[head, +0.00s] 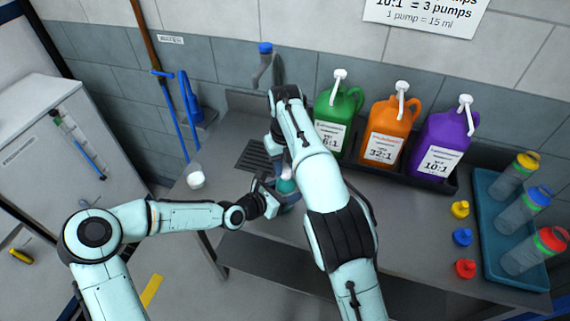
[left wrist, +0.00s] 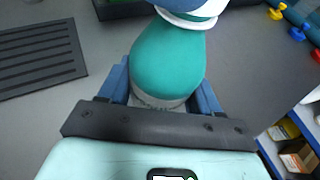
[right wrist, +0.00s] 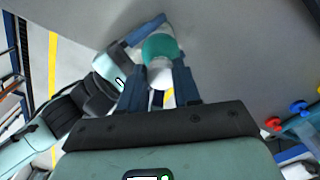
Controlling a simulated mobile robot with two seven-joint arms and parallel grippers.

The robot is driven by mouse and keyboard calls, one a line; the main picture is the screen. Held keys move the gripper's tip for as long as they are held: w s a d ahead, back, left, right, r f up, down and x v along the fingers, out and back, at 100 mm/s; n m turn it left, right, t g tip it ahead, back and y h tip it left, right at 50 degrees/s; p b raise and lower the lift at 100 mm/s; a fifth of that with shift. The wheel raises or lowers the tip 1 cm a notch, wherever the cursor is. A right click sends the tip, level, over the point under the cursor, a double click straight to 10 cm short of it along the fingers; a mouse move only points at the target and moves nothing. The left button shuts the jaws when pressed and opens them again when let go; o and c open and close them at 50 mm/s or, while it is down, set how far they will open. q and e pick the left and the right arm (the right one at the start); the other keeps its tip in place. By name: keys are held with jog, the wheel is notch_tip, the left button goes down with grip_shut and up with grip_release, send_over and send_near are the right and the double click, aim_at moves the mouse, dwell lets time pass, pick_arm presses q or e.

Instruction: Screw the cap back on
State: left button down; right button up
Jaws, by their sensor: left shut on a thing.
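A teal bottle (head: 286,187) stands over the table, partly hidden by my right arm. My left gripper (head: 270,199) is shut on it; in the left wrist view the bottle (left wrist: 168,62) sits between the two blue fingers. A white rim (left wrist: 188,20) with a blue part shows at its top, cut off by the picture edge. My right gripper (right wrist: 160,75) is above the bottle. Its fingers stand on both sides of a white piece (right wrist: 158,73) at the bottle's top, which looks like the cap or neck. Whether they grip it, I cannot tell.
A small white round container (head: 195,179) stands at the table's left. Green (head: 338,120), orange (head: 388,133) and purple (head: 438,143) pump jugs stand at the back. A blue tray (head: 490,250) with clear bottles and several loose coloured tops (head: 461,237) are at right.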

jog(key=o, duration=0.4)
jog(key=shift+c, duration=0.2)
jog(key=shift+r, duration=2.25)
jog(key=shift+c, duration=0.4)
